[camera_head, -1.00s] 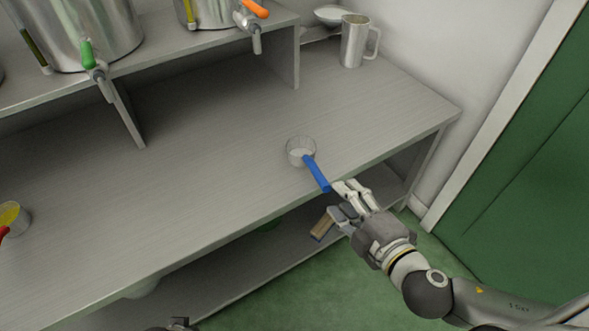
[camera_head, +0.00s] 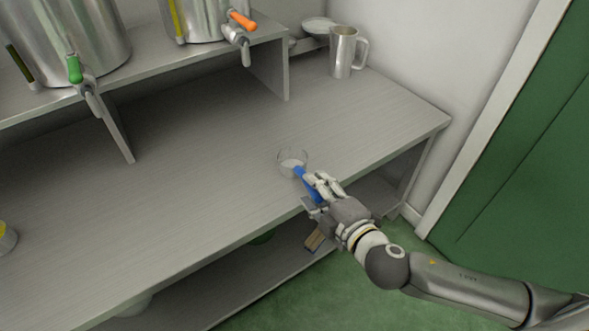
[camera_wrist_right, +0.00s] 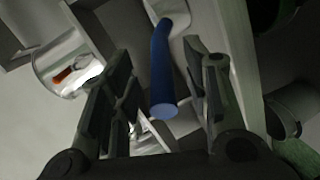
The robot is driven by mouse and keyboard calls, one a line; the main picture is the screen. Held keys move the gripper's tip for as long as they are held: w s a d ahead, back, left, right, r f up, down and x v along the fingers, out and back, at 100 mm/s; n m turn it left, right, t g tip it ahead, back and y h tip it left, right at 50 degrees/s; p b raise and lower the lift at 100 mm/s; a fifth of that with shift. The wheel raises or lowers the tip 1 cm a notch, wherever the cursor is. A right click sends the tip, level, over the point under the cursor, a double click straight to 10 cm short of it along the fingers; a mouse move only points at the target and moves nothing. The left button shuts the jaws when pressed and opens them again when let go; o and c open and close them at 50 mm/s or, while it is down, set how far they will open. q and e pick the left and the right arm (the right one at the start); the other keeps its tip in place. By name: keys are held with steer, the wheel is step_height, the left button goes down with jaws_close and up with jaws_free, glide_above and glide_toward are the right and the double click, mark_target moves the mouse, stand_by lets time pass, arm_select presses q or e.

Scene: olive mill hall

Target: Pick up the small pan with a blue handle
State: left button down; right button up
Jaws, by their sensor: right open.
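The small pan (camera_head: 292,160) stands on the grey bench top near its front edge, its blue handle (camera_head: 305,183) pointing toward the front and my right gripper. My right gripper (camera_head: 314,190) is at the handle's end, its fingers beside the handle. In the right wrist view the blue handle (camera_wrist_right: 163,70) lies between the two open fingers (camera_wrist_right: 160,95), with a gap on each side. The handle's near end is partly hidden by the fingers in the head view. My left gripper is not in view.
Steel tanks with a green tap (camera_head: 74,68) and an orange tap (camera_head: 242,20) stand on the raised shelf. A steel jug (camera_head: 345,52) is at the back right.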

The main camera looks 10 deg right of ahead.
steer(key=shift+x, duration=1.4)
steer(key=shift+f, duration=0.1)
jaws_close()
